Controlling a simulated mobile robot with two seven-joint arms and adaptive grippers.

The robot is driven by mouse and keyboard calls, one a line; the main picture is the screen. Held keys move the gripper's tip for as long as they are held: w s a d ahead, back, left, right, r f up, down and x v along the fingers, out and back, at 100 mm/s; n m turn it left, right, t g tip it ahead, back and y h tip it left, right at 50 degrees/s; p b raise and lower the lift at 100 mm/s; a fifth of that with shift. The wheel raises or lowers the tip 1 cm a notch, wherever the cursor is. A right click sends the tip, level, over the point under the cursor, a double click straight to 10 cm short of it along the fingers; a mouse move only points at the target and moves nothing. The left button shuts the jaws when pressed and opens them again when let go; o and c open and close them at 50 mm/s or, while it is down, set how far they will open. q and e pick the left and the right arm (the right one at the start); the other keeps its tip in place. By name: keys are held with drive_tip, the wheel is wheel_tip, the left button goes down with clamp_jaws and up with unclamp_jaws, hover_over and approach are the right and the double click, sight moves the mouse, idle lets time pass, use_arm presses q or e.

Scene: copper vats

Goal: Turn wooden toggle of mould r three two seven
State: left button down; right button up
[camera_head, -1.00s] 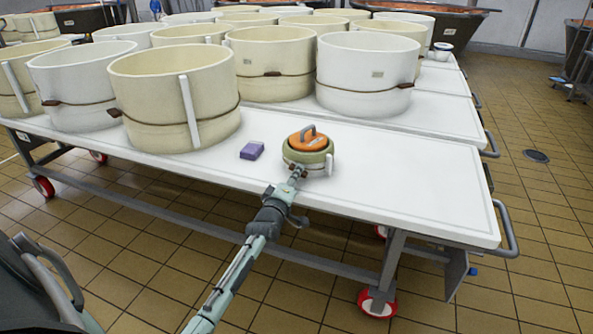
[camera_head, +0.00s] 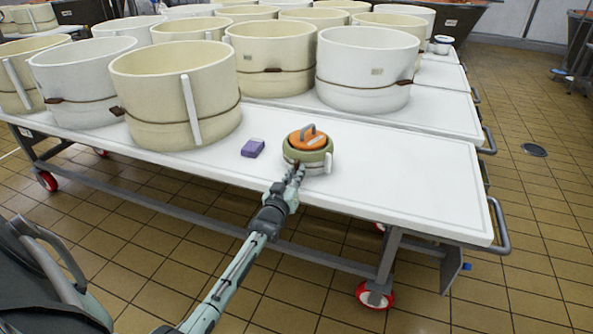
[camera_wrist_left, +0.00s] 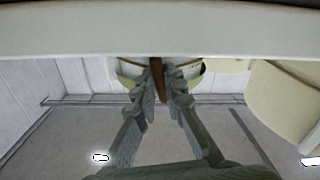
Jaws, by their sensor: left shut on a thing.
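A small round mould (camera_head: 318,167), pale green with a white cord band, sits near the front edge of the white table. An orange lid (camera_head: 307,139) with a grey handle covers its top. My left gripper (camera_head: 297,170) reaches its front side. In the left wrist view, the gripper's fingers (camera_wrist_left: 161,83) are shut on a brown wooden toggle (camera_wrist_left: 157,66), which stands upright between them against the mould's side. The fingers hide part of the toggle, and I cannot read any label on the mould. My right gripper is not in view.
A purple block (camera_head: 253,148) lies left of the small mould. Large cream (camera_head: 165,90) and white moulds (camera_head: 362,72) stand behind on the white table (camera_head: 420,190). The tabletop right of the small mould is clear.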

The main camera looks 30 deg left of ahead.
use_arm(q)
drive_tip(key=shift+m, duration=1.2)
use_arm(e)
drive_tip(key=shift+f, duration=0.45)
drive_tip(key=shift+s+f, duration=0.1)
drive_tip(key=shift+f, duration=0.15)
use_arm(q)
drive_tip(key=c, duration=1.6)
unclamp_jaws()
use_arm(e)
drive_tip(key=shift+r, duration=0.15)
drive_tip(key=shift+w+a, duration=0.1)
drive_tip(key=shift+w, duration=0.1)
use_arm(q)
drive_tip(key=v, duration=1.2)
